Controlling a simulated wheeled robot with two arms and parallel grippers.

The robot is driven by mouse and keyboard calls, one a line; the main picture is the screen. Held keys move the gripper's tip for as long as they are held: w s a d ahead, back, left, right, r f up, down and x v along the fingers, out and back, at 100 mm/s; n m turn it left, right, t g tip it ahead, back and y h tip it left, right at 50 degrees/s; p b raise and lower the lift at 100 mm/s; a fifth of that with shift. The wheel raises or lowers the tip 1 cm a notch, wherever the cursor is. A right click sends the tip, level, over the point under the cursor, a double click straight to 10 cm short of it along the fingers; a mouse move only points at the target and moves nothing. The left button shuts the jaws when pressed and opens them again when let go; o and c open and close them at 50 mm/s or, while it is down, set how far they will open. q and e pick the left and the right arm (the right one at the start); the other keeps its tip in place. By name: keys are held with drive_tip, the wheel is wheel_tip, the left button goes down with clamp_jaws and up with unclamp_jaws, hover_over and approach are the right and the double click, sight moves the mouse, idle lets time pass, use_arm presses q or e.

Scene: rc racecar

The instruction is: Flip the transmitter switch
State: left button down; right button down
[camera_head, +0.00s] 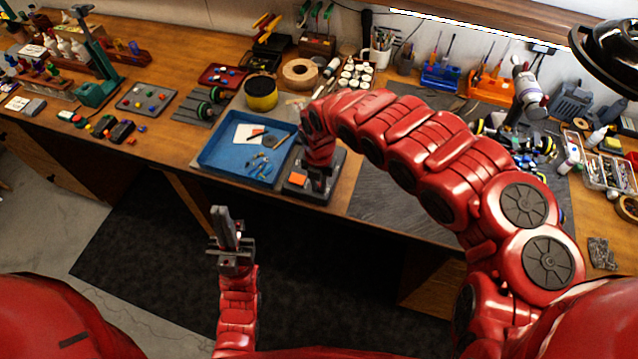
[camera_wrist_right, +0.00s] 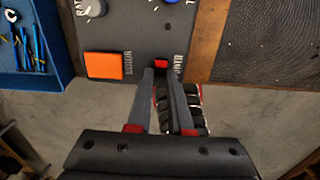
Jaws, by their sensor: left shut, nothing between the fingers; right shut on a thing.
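The transmitter (camera_head: 301,191) is a dark box with an orange square near the front edge of the bench, just right of a blue tray. In the right wrist view, the transmitter panel (camera_wrist_right: 140,38) shows the orange square (camera_wrist_right: 104,65), a knob and a small red switch (camera_wrist_right: 161,63) near its front edge. My right gripper (camera_wrist_right: 162,70) is over the panel with its fingertips closed around the red switch. In the head view the right hand hides part of the box. My left gripper (camera_head: 222,212) is shut and empty, held in front of the bench over the dark floor mat.
The blue tray (camera_head: 208,160) holds a paper and small tools. A dark ribbed mat (camera_head: 375,207) lies on the bench right of the transmitter. My right arm arches over the bench.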

drive_tip(key=shift+a+f+g+b, duration=0.2)
drive_tip(key=shift+f+g+b, duration=0.1)
drive_tip(key=shift+b, duration=0.35)
drive_tip(key=g+b, duration=0.1)
drive_tip(key=b, duration=0.7)
drive_tip(key=w+d+g+y+b, duration=0.1)
drive_tip(key=g+b, duration=0.1)
drive_tip(key=b, duration=0.6)
drive_tip(key=shift+w+f, duration=0.15)
drive_tip(key=shift+r+g+b, duration=0.35)
drive_tip(key=shift+g+b, duration=0.05)
drive_tip(key=shift+b, duration=0.1)
drive_tip(key=shift+r, duration=0.1)
drive_tip(key=shift+a+r, duration=0.1)
drive_tip(key=c, duration=0.8)
unclamp_jaws()
